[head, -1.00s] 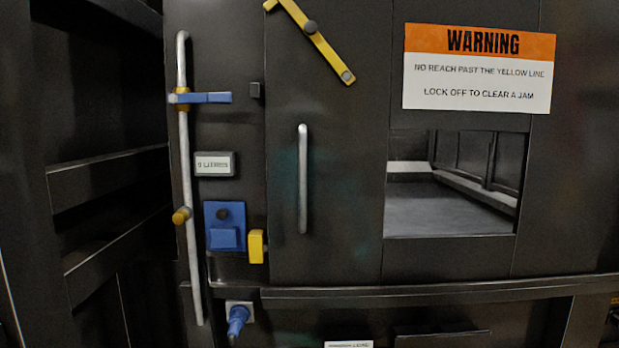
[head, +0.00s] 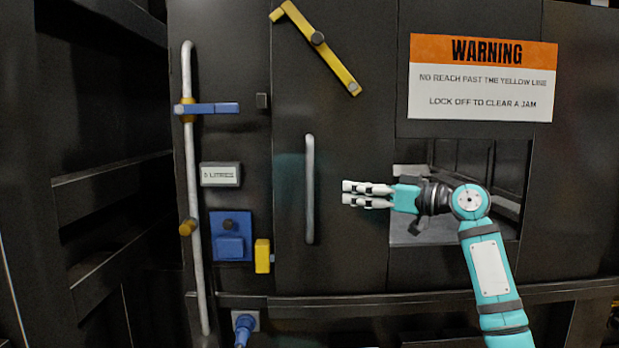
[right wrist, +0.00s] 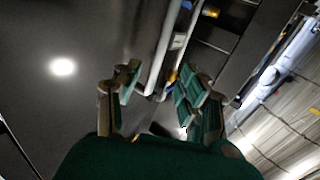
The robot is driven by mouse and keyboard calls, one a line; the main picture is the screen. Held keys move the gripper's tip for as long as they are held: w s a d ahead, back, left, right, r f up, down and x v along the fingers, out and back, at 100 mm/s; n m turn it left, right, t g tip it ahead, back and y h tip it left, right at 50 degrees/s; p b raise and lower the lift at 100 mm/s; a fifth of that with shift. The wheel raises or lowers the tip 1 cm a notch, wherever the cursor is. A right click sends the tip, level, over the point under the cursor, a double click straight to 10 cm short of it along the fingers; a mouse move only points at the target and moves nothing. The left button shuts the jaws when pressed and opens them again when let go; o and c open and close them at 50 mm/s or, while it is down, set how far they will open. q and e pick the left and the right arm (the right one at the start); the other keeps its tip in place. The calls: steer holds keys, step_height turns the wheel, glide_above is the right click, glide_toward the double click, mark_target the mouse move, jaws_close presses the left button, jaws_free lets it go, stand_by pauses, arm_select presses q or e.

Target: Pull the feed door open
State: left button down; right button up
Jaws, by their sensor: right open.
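The feed door (head: 360,100) is a tall dark panel, which looks flush with the machine front. Its pale vertical bar handle (head: 310,190) is on its left side. A yellow bar (head: 318,45) lies slanted across the door's upper part. My right gripper (head: 345,193) is open and empty, pointing left, a short way right of the handle and apart from it. In the right wrist view, the open fingers (right wrist: 158,92) show with a pale bar, probably the handle (right wrist: 163,48), ahead between them. My left gripper is not in view.
Left of the door are a long pale rod (head: 192,150) with a blue clamp (head: 212,108), a blue box (head: 231,238) and a yellow block (head: 262,256). A warning sign (head: 482,80) hangs above an opening (head: 420,225) behind my right arm. A ledge (head: 400,296) runs below.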

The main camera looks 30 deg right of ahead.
mark_target(313, 184)
steer(key=p+x, duration=0.5)
steer(key=x, duration=0.7)
steer(key=shift+w+a, duration=0.1)
jaws_close()
steer(key=shift+w+a+f, duration=0.1)
steer(key=shift+w+f, duration=0.1)
steer(key=shift+w, duration=0.05)
